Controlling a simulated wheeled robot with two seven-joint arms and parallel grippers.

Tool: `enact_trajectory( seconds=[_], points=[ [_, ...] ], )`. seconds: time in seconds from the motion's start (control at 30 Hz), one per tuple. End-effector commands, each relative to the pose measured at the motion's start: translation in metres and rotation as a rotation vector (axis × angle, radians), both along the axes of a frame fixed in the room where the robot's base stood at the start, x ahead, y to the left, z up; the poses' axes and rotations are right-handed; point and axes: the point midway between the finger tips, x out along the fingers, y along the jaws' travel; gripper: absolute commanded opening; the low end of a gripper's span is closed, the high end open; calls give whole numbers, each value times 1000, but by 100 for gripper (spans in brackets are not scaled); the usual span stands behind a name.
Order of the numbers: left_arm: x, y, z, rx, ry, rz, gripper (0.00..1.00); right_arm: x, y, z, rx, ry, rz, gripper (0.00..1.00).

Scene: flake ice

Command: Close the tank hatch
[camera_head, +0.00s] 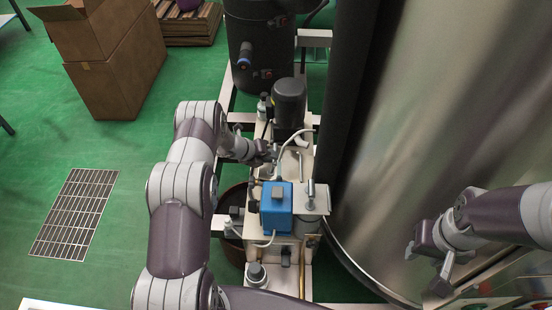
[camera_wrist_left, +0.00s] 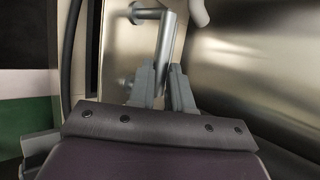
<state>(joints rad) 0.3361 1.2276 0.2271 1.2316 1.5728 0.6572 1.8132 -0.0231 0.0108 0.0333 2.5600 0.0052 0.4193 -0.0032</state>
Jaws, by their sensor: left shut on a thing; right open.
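The large shiny metal tank (camera_head: 440,110) fills the right of the head view. I cannot clearly make out the hatch's outline there. In the left wrist view, a grey metal handle bar (camera_wrist_left: 167,38) stands on a pale metal panel (camera_wrist_left: 112,60). My left gripper (camera_wrist_left: 166,84) is shut on this bar, one finger on each side. In the head view, my left gripper (camera_head: 268,153) is beside the machinery left of the tank; what it holds is too small to tell there. My right gripper (camera_head: 425,268) is open and empty in front of the tank's lower part.
A blue box (camera_head: 277,212), a dark motor (camera_head: 289,103) and pipes sit on a pale frame near my left gripper. A black cylinder (camera_head: 258,50) stands behind. Cardboard boxes (camera_head: 118,70) stand at upper left. The green floor around the floor grate (camera_head: 76,213) is clear.

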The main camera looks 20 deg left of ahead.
Motion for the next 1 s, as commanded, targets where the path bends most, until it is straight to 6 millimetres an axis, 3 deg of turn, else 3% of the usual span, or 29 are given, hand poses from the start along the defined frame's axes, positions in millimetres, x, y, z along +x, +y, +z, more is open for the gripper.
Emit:
enact_trajectory(
  seconds=[0.03, 0.27, 0.4, 0.43, 0.5, 0.83, 1.0],
  points=[
    [-1, 4, -11, 1, 1, 1, 0, 0, 0, -11, 0, 0, 0, 43],
    [-5, 15, -28, 1, 1, 1, 0, 0, 0, -29, 0, 0, 0, 43],
    [-5, 15, -23, 1, 1, 1, 0, 0, 0, -24, 0, 0, 0, 43],
    [-5, 15, -23, 1, 1, 1, 22, 0, 0, -24, 0, 0, 0, 43],
    [-5, 15, -23, 1, 1, 1, 44, 0, 0, -24, 0, 0, 0, 43],
    [-6, 16, -20, 0, 1, 1, 44, 0, 0, -24, 0, 0, 0, 43],
    [-21, 31, 2, 2, 1, 5, 44, 0, 0, -22, 0, 0, 0, 43]
  ],
)
